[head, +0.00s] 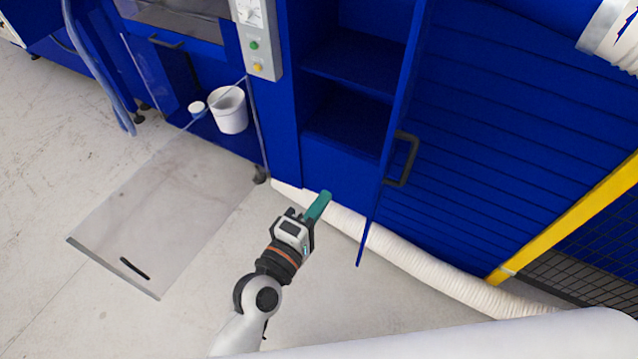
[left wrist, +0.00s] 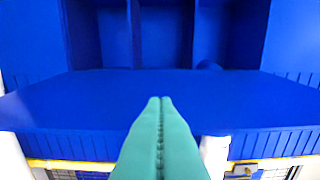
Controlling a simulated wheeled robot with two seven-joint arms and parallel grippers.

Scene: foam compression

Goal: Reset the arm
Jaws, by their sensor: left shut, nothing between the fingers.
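My left gripper (head: 318,207) has green fingers and comes in from the bottom of the head view. It is shut and empty, held in front of the blue cabinet (head: 345,165). In the left wrist view the green fingers (left wrist: 160,105) lie together, pointing at a blue surface with open blue compartments (left wrist: 165,35) beyond. My right gripper is not in view.
An open blue door (head: 402,100) with a dark handle (head: 402,160) stands right of the gripper. A white hose (head: 430,268) lies on the floor along the cabinet. A clear panel with a dark handle (head: 160,220) extends at left. A white bucket (head: 229,110) and a control box (head: 258,40) are behind it.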

